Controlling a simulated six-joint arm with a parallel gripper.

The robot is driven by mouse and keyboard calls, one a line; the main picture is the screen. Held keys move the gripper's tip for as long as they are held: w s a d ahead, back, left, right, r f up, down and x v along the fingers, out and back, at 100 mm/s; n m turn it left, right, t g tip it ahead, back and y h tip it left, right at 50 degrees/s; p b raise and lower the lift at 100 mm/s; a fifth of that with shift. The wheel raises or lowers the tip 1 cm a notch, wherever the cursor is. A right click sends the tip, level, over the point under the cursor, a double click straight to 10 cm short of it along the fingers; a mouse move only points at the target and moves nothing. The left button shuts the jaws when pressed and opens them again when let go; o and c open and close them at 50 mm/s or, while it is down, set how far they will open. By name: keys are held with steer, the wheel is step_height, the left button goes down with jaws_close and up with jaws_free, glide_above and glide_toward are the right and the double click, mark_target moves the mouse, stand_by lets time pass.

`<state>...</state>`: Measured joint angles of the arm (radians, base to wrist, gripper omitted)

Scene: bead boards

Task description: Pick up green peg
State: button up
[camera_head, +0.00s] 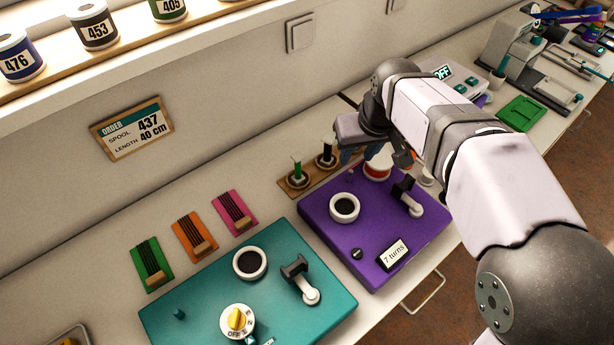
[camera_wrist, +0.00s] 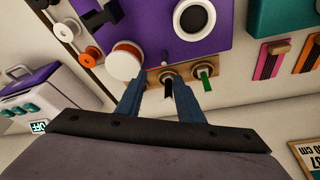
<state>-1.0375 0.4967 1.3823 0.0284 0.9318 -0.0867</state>
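The green peg (camera_head: 297,168) stands upright in a holder on a wooden strip (camera_head: 311,179) behind the purple board. In the wrist view the green peg (camera_wrist: 205,78) is just right of the right fingertip. A black peg (camera_head: 327,150) stands beside it on the same strip. In the wrist view the black peg (camera_wrist: 168,88) appears between my fingers. My gripper (camera_wrist: 159,84) is open and empty, with blue fingers pointing toward the strip. In the head view my gripper (camera_head: 361,154) is right of both pegs, its fingers partly hidden by my wrist.
The purple board (camera_head: 325,228) carries a white ring, a lever and a "7 turns" label. A teal board (camera_head: 195,318) and green, orange and pink cards lie to the left. The wall (camera_head: 60,190) rises behind.

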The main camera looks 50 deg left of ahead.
steer(key=n+y, duration=0.1)
steer(key=n, duration=0.1)
glide_above(298, 158)
steer(key=d, duration=0.2)
steer(key=shift+s+f+g+b, duration=0.1)
steer(key=shift+s+g+b, duration=0.15)
steer(key=shift+b, duration=0.2)
steer(key=shift+p+x, duration=0.75)
steer(key=shift+x, duration=2.9)
steer(key=shift+d, duration=0.1)
jaws_close()
